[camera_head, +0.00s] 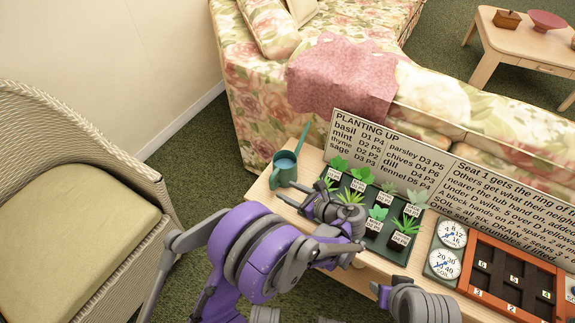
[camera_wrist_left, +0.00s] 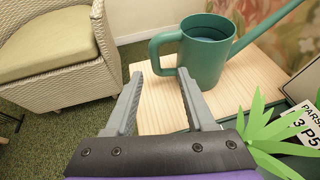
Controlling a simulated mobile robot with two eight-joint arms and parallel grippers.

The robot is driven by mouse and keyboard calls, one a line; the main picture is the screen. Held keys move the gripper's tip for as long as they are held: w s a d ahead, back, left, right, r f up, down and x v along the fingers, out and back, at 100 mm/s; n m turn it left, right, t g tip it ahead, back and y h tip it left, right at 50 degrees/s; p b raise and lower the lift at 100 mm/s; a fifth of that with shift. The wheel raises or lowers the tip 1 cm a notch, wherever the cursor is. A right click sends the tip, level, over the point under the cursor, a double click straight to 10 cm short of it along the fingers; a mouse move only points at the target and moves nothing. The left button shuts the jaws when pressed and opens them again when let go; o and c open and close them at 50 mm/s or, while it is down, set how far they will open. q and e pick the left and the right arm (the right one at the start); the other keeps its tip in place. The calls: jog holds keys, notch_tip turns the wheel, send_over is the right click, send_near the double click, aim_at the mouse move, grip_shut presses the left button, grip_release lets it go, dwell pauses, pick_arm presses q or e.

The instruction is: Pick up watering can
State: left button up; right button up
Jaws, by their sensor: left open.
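The watering can (camera_head: 285,170) is dark teal green, with a long spout pointing up and to the right. It stands upright at the left end of the wooden table, and it also shows in the left wrist view (camera_wrist_left: 207,52). Its loop handle (camera_wrist_left: 156,55) faces my left gripper. My left gripper (camera_head: 297,191) is open and empty. In the left wrist view its fingertips (camera_wrist_left: 160,76) are just short of the handle, with nothing between them.
Potted herbs (camera_head: 352,197) in a dark tray stand right of the can; leaves (camera_wrist_left: 265,130) come close to my left gripper. A lettered sign (camera_head: 390,150) runs along the table's back. Dials (camera_head: 446,264) and a brown tray (camera_head: 470,280) are farther right. A wicker chair (camera_head: 75,190) stands left.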

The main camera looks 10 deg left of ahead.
aim_at(273, 188)
pick_arm(q)
jog(key=x, duration=0.3)
jog(key=shift+s, duration=0.1)
jog(key=x, duration=0.1)
jog(key=b+x, duration=0.1)
jog(key=x, duration=0.3)
jog(key=shift+s+a+f, duration=0.15)
jog(key=shift+s+f, duration=0.1)
jog(key=shift+f, duration=0.2)
grip_shut()
jog(key=shift+r, duration=0.1)
dwell(0.7)
